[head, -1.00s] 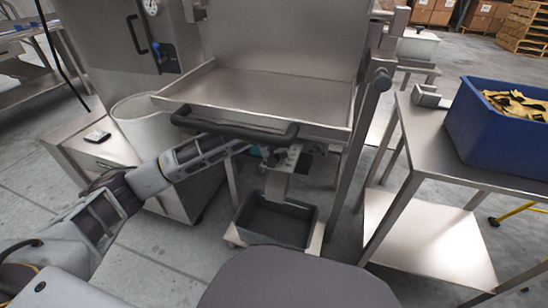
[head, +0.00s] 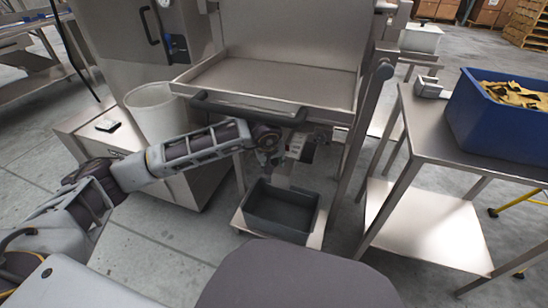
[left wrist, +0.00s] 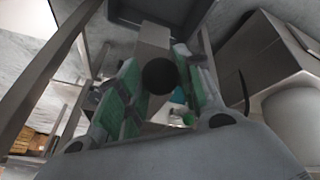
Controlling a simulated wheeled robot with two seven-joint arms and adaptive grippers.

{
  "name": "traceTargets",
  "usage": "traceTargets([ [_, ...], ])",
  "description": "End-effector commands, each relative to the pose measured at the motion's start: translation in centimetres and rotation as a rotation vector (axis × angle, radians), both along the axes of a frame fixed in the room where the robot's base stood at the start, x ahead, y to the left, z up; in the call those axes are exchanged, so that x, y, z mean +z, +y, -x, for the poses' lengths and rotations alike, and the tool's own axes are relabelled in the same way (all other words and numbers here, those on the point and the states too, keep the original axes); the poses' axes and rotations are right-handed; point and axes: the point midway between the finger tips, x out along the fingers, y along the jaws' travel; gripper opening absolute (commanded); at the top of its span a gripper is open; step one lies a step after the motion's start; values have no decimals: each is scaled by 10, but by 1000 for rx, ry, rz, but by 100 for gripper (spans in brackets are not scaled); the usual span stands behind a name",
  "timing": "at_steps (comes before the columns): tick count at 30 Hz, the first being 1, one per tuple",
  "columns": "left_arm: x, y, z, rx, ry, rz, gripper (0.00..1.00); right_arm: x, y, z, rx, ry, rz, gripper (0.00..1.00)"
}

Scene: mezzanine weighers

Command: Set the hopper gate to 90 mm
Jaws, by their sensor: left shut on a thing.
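The steel hopper (head: 270,88) fills the upper middle of the head view, with its gate and chute (head: 308,148) under the front edge. My left gripper (head: 290,146) is under the dark front bar, at the gate. In the left wrist view its green-padded fingers stand on both sides of a round black knob (left wrist: 160,76), and the gripper is shut on it. A pale metal bar (left wrist: 153,42) runs behind the knob. The gate's opening and any scale marks are too small or hidden to read. My right gripper is not in view.
A dark grey bin (head: 283,210) stands below the chute. A white bucket (head: 157,112) is left of the hopper. A steel table (head: 425,135) with a blue crate (head: 495,125) stands at the right. The dark front bar (head: 245,109) runs close above my left gripper.

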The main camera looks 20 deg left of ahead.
Motion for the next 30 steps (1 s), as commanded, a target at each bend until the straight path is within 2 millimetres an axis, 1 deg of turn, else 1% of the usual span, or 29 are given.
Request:
traceTargets([
  [1,-5,-1,5,-3,16,-4,0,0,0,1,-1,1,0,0],
  [8,-6,-1,7,-5,21,-4,0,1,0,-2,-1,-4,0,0],
  [9,-7,-1,7,-4,22,-5,41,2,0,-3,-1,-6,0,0],
  [13,-6,-1,6,-4,18,-3,58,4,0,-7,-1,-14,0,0],
  [20,-3,-1,4,-3,12,-2,58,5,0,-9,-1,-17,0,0],
  [22,-3,-1,4,-3,11,-1,58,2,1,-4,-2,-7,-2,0],
  [25,-1,-1,4,-3,10,-2,58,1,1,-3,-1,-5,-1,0],
  [30,6,0,9,-2,12,-3,58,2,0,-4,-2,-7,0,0],
])
